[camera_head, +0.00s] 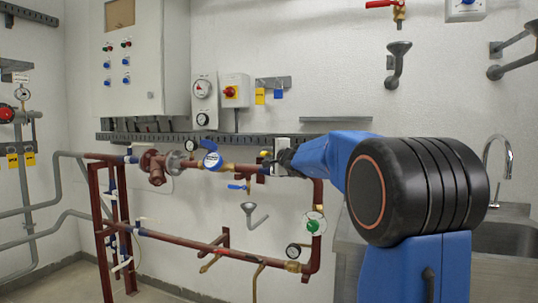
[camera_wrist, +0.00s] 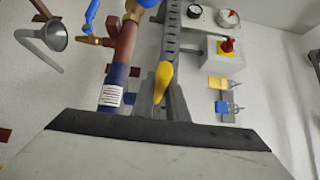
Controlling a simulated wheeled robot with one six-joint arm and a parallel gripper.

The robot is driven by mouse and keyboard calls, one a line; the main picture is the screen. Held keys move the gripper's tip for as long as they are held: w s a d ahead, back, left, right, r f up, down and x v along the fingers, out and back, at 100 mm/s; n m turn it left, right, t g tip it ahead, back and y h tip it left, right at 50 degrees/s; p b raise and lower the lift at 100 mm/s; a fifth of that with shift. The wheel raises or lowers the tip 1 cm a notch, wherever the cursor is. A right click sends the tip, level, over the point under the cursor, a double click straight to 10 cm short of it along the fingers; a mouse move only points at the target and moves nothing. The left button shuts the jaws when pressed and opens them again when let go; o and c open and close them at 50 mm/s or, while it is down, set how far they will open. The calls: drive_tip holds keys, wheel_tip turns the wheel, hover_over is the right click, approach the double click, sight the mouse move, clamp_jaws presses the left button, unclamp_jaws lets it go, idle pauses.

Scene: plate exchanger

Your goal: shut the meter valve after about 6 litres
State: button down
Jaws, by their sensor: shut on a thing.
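The water meter (camera_head: 212,159) has a blue lid and sits in the red pipe run in the head view; I cannot read its dial. A blue part at the top edge of the wrist view may be the meter. My gripper (camera_head: 284,157) is at the pipe, right of the meter. In the wrist view my gripper (camera_wrist: 163,100) is shut on a yellow lever (camera_wrist: 163,80), whose visible part lies roughly along the pipe. The lever's base is hidden by the jaws. A blue pipe section (camera_wrist: 113,88) with a white label runs beside the jaws.
A blue-handled tap (camera_head: 240,187) hangs below the pipe, with a grey funnel (camera_head: 250,210) under it. A green handwheel (camera_head: 312,226) is lower right. A grey cable tray (camera_head: 180,137) runs along the wall. A sink (camera_head: 505,238) stands at the right.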

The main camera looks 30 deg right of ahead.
drive_tip(key=shift+r+h, duration=0.1)
drive_tip(key=shift+h, duration=0.2)
drive_tip(key=c, duration=1.7)
unclamp_jaws()
drive_tip(key=shift+w, duration=0.1)
drive_tip(key=shift+c, duration=0.2)
drive_tip(key=s+a, duration=0.1)
drive_tip(key=s, duration=1.6)
drive_tip(key=shift+s+a, duration=0.2)
drive_tip(key=shift+a, duration=0.1)
